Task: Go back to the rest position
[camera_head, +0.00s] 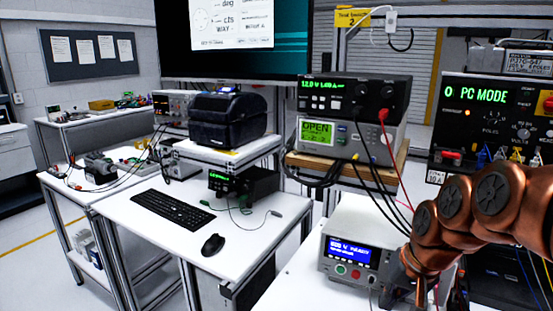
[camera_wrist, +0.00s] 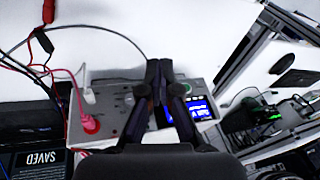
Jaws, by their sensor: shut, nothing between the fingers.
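My copper-coloured arm reaches in from the right in the head view, bent down over the right-hand bench. My gripper (camera_wrist: 157,72) shows in the wrist view with its two dark fingers together and nothing between them. It is over a grey tester (camera_head: 350,246) with a lit blue display. The same tester shows below the fingers in the wrist view (camera_wrist: 200,108). A red plug (camera_wrist: 90,124) sits in its face left of the fingers. Whether the fingertips touch the tester I cannot tell. In the head view the gripper is mostly hidden behind the arm.
A black power supply (camera_head: 353,95) sits on a green-display instrument (camera_head: 349,139) behind the tester. A "PC MODE" panel (camera_head: 492,121) stands close to my arm at the right. Red and black cables hang near the arm. A keyboard (camera_head: 173,210) and mouse (camera_head: 213,244) lie on the left bench.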

